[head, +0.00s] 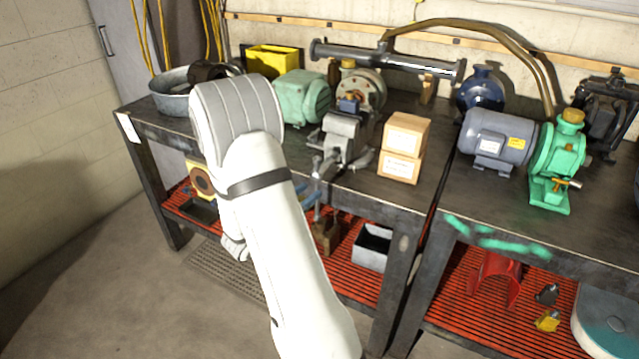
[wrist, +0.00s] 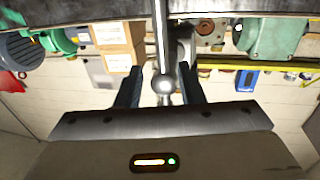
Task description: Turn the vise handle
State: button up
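A grey bench vise (head: 345,135) is mounted at the front edge of the left workbench. Its metal handle (head: 318,212) hangs down in front of the bench edge. In the wrist view, the handle (wrist: 162,35) is a shiny bar with a round ball end. My gripper (wrist: 161,70) is open, with one dark finger on each side of the ball end. Gaps show between the ball and both fingers. In the head view, my white arm hides most of the gripper; only bluish parts show beside the handle.
Two stacked cardboard boxes (head: 402,148) stand right of the vise, and a green motor (head: 302,97) stands left. A grey motor with a green pump (head: 555,160) is on the right bench. A red slatted shelf (head: 345,275) below holds a grey bin (head: 372,250).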

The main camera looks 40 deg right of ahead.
aim_at(317, 187)
jog(key=d, duration=0.3)
jog(key=w+d, duration=0.1)
jog(key=d, duration=0.2)
jog(key=shift+w+d+p, duration=0.15)
jog(key=shift+d+p, duration=0.15)
jog(key=shift+p, duration=0.1)
jog(key=shift+c, duration=0.5)
grip_shut()
jog(key=shift+a+f, duration=0.1)
jog(key=shift+a, duration=0.05)
